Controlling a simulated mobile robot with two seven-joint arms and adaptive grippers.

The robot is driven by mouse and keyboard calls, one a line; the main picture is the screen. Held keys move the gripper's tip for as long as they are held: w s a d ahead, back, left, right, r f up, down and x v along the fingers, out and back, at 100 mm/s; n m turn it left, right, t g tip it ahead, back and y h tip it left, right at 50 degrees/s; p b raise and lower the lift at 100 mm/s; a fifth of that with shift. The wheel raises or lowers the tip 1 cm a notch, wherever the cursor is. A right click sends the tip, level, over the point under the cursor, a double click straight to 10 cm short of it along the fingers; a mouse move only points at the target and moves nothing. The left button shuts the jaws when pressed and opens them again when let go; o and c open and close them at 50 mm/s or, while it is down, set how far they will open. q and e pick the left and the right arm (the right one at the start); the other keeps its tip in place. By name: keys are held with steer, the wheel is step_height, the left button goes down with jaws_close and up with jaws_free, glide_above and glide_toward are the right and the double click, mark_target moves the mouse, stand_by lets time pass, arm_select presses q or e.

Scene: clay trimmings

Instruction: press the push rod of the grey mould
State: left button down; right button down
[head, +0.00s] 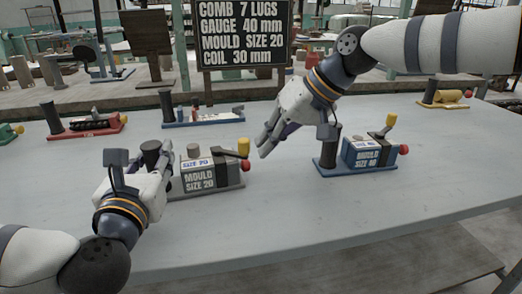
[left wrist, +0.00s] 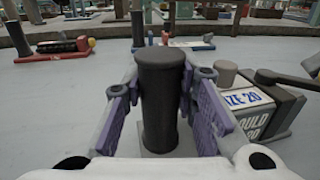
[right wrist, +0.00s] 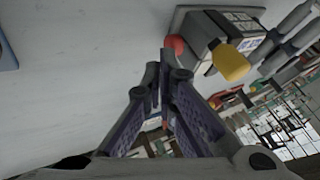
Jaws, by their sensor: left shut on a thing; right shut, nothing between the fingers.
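The grey mould (head: 210,181), labelled MOULD SIZE 20, stands on the table with a yellow-ended lever (head: 243,147) and a red knob (head: 247,166) at its right end. My left gripper (head: 165,150) is shut around the dark upright post (left wrist: 160,95) at the mould's left end. My right gripper (head: 267,148) is shut and empty, above and a little right of the red knob. In the right wrist view its fingertips (right wrist: 165,68) appear just below the red knob (right wrist: 175,43), with the yellow lever end (right wrist: 231,62) to the right. I cannot tell the exact gap.
A blue mould (head: 370,153) on its own base stands to the right. Red (head: 90,128), blue (head: 205,117) and yellow (head: 447,98) devices stand farther back. A sign (head: 243,35) reads COMB 7 LUGS, MOULD SIZE 20. The front table area is clear.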

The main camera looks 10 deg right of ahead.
arm_select(q)
steer(key=shift+f, duration=0.35)
arm_select(e)
steer(key=v, duration=0.7)
steer(key=shift+f, duration=0.1)
arm_select(q)
steer(key=c, duration=1.2)
jaws_free()
steer(key=shift+r, duration=0.15)
